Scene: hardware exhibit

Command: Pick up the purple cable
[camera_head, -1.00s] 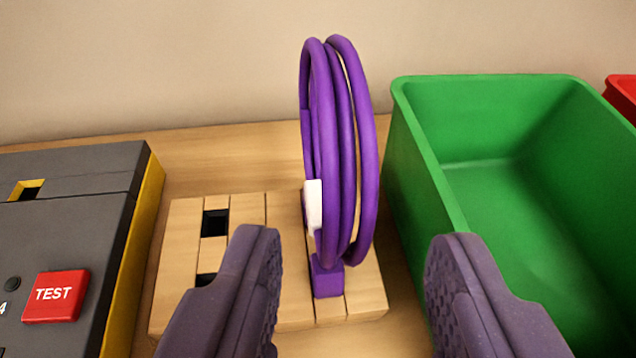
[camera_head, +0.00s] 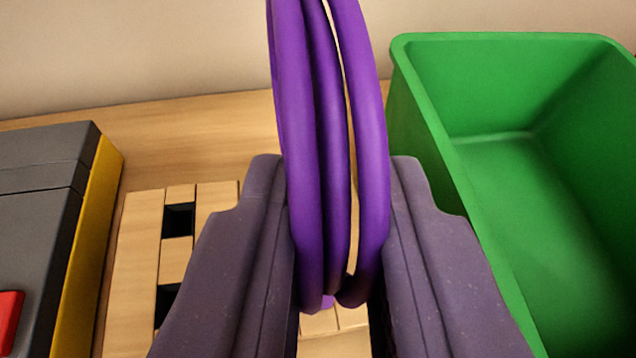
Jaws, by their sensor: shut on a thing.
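The purple cable (camera_head: 331,130) is a coil of several thick loops standing upright in the middle of the camera view. Its top runs out of the picture. My gripper (camera_head: 340,235) is shut on the coil, with one dark finger against each side of its lower part. A little purple shows below the loops between the fingers.
A green bin (camera_head: 425,110) stands close on the right, empty where I see inside. A grey and yellow box (camera_head: 85,240) with a red button (camera_head: 8,318) is on the left. A beige wall rises behind the wooden table (camera_head: 190,125).

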